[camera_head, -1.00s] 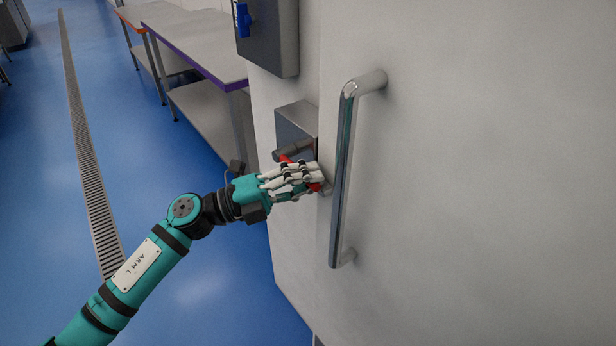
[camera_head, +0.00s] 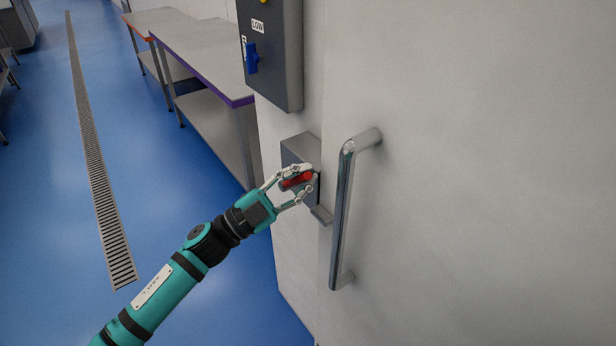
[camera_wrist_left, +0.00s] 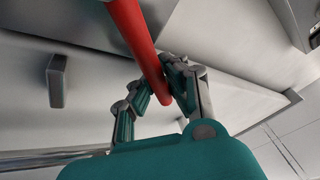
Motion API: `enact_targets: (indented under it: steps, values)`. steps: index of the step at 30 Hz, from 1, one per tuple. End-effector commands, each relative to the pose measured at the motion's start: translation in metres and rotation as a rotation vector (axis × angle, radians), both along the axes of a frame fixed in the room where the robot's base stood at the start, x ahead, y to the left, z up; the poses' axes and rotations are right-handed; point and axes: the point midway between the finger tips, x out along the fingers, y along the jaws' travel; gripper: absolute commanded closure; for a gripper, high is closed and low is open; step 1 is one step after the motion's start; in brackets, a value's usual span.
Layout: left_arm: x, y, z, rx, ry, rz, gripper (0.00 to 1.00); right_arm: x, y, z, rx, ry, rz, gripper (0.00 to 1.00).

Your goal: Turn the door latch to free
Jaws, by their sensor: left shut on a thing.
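The door latch has a red handle (camera_head: 296,181) on a grey metal latch box (camera_head: 300,152) at the edge of the white door (camera_head: 470,180). My left gripper (camera_head: 297,184) is shut on the red handle, with its fingers on either side of it. In the left wrist view the red handle (camera_wrist_left: 140,45) runs slantwise down between the two fingers (camera_wrist_left: 160,92). A small grey metal catch (camera_head: 321,214) sticks out below the handle. My right gripper is not in view.
A long vertical metal pull bar (camera_head: 344,215) stands on the door just right of the latch. A grey control box with a blue switch (camera_head: 252,57) hangs above. Steel tables (camera_head: 205,50) stand behind left. The blue floor (camera_head: 50,200) with a drain grate (camera_head: 95,170) is clear.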

Motion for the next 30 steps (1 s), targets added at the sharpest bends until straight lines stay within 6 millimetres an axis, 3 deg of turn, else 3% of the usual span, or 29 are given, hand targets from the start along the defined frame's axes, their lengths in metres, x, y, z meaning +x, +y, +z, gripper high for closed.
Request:
enact_targets:
  steps: [3,15,30]
  values:
    - [0.008,0.006,0.013,-0.067,0.087,0.005,1.00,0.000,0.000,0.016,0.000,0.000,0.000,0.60]
    - [0.032,0.024,0.027,-0.281,0.384,0.006,1.00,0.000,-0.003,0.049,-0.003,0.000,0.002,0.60]
    - [0.052,0.039,0.027,-0.441,0.604,0.006,1.00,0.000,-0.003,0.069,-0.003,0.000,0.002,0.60]
